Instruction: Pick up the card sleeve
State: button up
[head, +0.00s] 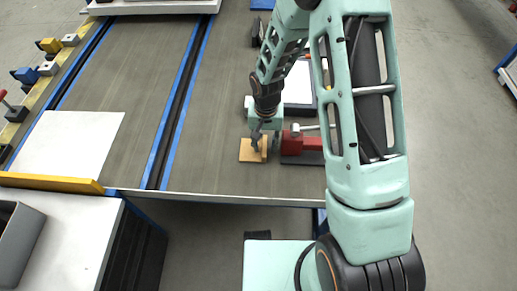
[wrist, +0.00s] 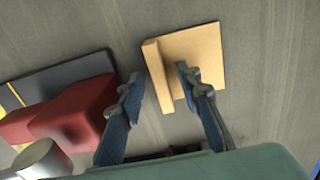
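A tan piece with a flat square plate and a raised lip, which I take for the card sleeve (head: 246,154), lies on the grey table near its front edge. In the wrist view its plate (wrist: 205,52) is at upper centre and the lip (wrist: 158,76) is on its left side. My gripper (head: 263,143) is right over it, pointing down. In the wrist view the two blue fingers (wrist: 159,80) are apart, one on each side of the lip, with gaps visible. I cannot tell how high the fingertips are above the table.
A red vise-like block (head: 300,141) on a dark base stands close to the right of my gripper. A white panel (head: 298,85) lies behind it. The table's front edge (head: 225,198) is just in front. The grey surface left of the tan piece is clear up to the blue-edged slot (head: 172,120).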

grip_shut()
jog(key=shift+r, duration=0.1)
